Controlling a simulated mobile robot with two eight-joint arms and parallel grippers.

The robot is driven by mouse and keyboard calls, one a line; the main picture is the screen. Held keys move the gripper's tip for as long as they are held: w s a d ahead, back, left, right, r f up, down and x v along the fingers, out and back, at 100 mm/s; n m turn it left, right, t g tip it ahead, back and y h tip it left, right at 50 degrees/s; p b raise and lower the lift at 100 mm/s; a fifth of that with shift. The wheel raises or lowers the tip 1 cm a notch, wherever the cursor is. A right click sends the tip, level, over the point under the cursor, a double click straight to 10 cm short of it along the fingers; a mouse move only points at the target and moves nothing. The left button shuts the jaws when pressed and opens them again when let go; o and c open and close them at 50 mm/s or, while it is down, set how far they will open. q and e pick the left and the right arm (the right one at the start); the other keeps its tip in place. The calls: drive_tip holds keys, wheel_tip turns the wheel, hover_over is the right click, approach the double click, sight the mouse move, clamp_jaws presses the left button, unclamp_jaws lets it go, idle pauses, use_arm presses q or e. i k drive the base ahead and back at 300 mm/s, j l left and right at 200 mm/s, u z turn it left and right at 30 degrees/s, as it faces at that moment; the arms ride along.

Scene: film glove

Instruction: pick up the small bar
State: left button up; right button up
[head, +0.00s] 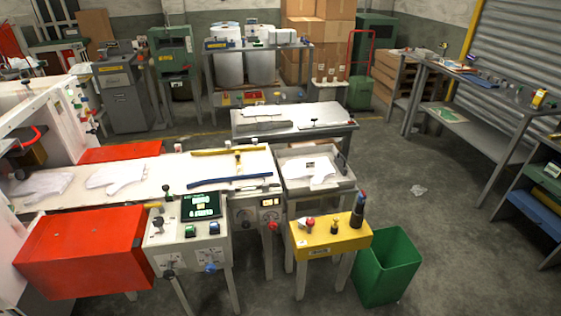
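Several bar-like things show in the head view, and I cannot tell which one is the small bar. A yellow bar (222,152) lies along the far side of the white worktable (150,190). A longer dark blue bar (230,181) lies nearer, across the same table's right part. On the grey table behind, a grey flat bar (264,125) lies at the left and a thin dark piece (328,124) lies at the right. Neither of my grippers is in view.
White gloves (115,178) lie on the worktable, and one lies in a grey tray (290,186). A control panel (188,226), an orange-red box (85,248), a yellow button stand (333,239) and a green bin (386,268) stand in front. Open floor (440,235) lies right.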

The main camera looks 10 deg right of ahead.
sight(238, 161)
drive_tip(key=i+j+u, duration=0.15)
drive_tip(key=i+u, duration=0.35)
drive_tip(key=i, duration=0.2)
drive_tip(key=i+l+u, duration=0.15)
drive_tip(key=i+u, duration=0.35)
drive_tip(key=i, duration=0.2)
